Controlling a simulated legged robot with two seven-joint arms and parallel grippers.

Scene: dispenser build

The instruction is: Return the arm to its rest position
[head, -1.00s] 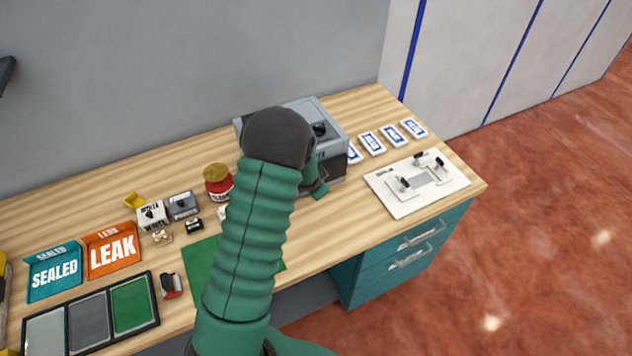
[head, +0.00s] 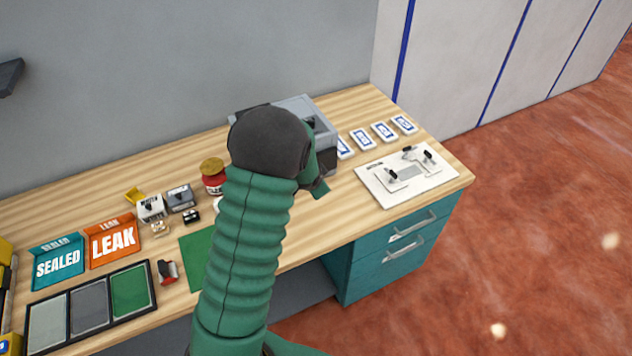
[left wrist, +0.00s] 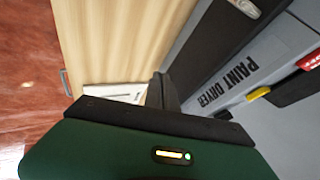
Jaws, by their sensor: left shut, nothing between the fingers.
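My left arm rises from the bottom middle of the head view, its dark rounded joint in front of a grey box. My left gripper (head: 320,188) is mostly hidden behind that joint; a green part of it shows just right of it, by the box's front right corner. In the left wrist view the dark fingers (left wrist: 166,92) are together with nothing held, beside the grey box marked PAINT DRYER (left wrist: 228,82). The paint dryer also shows in the head view (head: 312,107), partly covered by my arm. My right gripper is not in view.
A white fixture board (head: 410,180) and several blue-and-white cards (head: 383,131) lie right of the dryer. Left are a red jar (head: 213,182), small boxes, a green mat (head: 198,252), SEALED (head: 57,262) and LEAK (head: 113,240) bins, and a three-part tray (head: 70,290).

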